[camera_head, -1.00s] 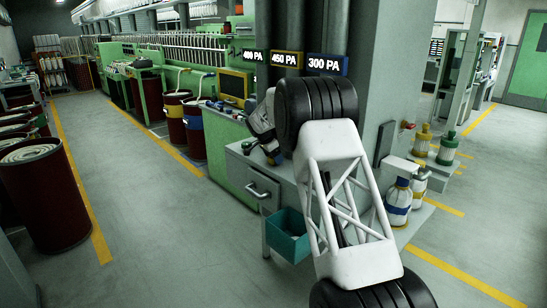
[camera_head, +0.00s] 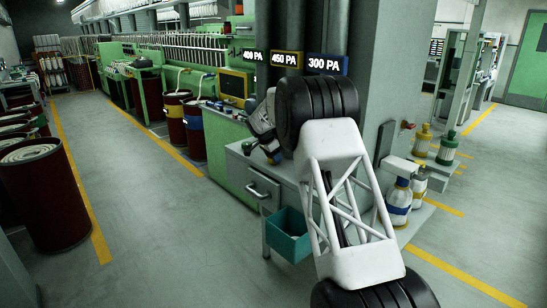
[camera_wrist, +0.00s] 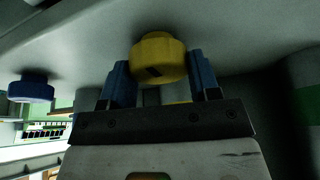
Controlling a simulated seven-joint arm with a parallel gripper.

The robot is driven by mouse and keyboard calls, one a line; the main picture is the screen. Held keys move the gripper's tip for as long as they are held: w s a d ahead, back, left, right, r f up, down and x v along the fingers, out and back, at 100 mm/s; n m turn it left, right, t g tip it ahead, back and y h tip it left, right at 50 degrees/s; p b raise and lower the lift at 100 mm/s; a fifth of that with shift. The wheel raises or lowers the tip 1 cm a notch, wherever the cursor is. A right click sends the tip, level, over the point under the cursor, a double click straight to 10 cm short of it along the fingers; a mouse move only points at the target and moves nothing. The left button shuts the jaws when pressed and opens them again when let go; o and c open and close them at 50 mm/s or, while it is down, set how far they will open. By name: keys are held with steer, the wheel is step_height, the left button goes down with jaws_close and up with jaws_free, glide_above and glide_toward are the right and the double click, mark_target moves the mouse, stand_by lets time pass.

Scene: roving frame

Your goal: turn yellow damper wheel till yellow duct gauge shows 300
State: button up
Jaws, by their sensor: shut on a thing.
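The yellow damper wheel (camera_wrist: 157,58) is a round knob with a dark mark on its face, at the upper middle of the wrist view. My gripper (camera_wrist: 160,70) has one blue finger on each side of it and is shut on it. The yellow-framed duct gauge (camera_head: 286,60) reads 450 PA.
A blue-framed gauge (camera_head: 327,65) reads 300 PA, and another gauge (camera_head: 252,55) at left seems to read 400 PA. A blue knob (camera_wrist: 31,86) sits left of the yellow wheel. A teal bin (camera_head: 287,236) hangs below the bench. The left aisle floor is clear.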

steer(key=n+t+y, duration=0.1)
steer(key=n, duration=0.2)
steer(key=shift+n, duration=0.4)
steer(key=n+y, duration=0.1)
steer(key=n, duration=0.1)
steer(key=n+t, duration=0.1)
steer(key=n, duration=0.1)
steer(key=shift+r+n+y, duration=0.1)
steer(key=shift+n+y, duration=0.2)
steer(key=shift+y, duration=0.1)
steer(key=n, duration=0.2)
steer(key=n+y, duration=0.1)
steer(key=n, duration=0.1)
steer(key=shift+d+y, duration=0.1)
steer(key=shift+y, duration=0.2)
steer(key=shift+n+g+y, duration=0.3)
steer(key=shift+n+y, duration=0.5)
steer(key=shift+n, duration=1.5)
steer(key=o, duration=0.9)
